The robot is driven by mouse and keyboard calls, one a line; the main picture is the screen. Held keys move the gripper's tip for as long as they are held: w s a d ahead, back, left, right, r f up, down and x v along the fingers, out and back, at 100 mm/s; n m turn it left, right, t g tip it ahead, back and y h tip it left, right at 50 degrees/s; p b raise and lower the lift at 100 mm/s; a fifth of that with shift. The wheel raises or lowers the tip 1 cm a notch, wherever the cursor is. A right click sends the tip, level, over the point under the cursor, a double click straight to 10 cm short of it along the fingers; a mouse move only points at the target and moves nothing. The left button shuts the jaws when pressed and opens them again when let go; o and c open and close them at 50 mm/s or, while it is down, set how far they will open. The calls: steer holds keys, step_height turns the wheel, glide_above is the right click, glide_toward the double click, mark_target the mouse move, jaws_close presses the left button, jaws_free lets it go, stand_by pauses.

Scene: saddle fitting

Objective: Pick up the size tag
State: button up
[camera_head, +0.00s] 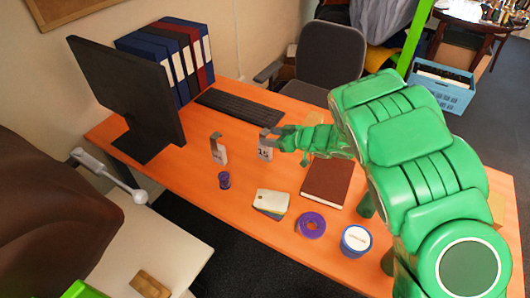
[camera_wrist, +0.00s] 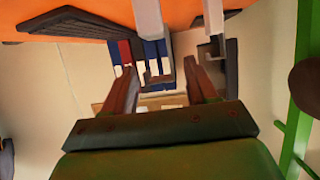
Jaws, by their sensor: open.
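Two small white tags with grey hooked tops stand upright on the orange desk. One tag (camera_head: 265,152), with dark figures printed on it, is right beside my gripper (camera_head: 279,138); the other tag (camera_head: 219,154) stands further left. I cannot tell from the print which one is the size tag. In the wrist view the nearer tag (camera_wrist: 149,18) shows beyond and between the fingers of my gripper (camera_wrist: 162,82), and the other tag (camera_wrist: 213,17) is to its right. My gripper is open with nothing held. Whether a finger touches the nearer tag is unclear.
The desk (camera_head: 180,172) also holds a monitor (camera_head: 128,95), a keyboard (camera_head: 240,106), binders (camera_head: 178,58), a purple spool (camera_head: 224,180), stacked cards (camera_head: 271,203), a brown book (camera_head: 326,182), a purple tape roll (camera_head: 311,225) and a round tin (camera_head: 356,240). Desk between the tags is clear.

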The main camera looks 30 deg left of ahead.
mark_target(271, 150)
steer(key=shift+a+f, duration=0.2)
steer(key=shift+f, duration=2.9)
steer(key=shift+a+f, duration=0.15)
steer(key=shift+f, duration=0.2)
steer(key=shift+x, duration=1.3)
steer(key=shift+r, duration=0.1)
steer(key=shift+c, duration=0.3)
steer(key=c, duration=1)
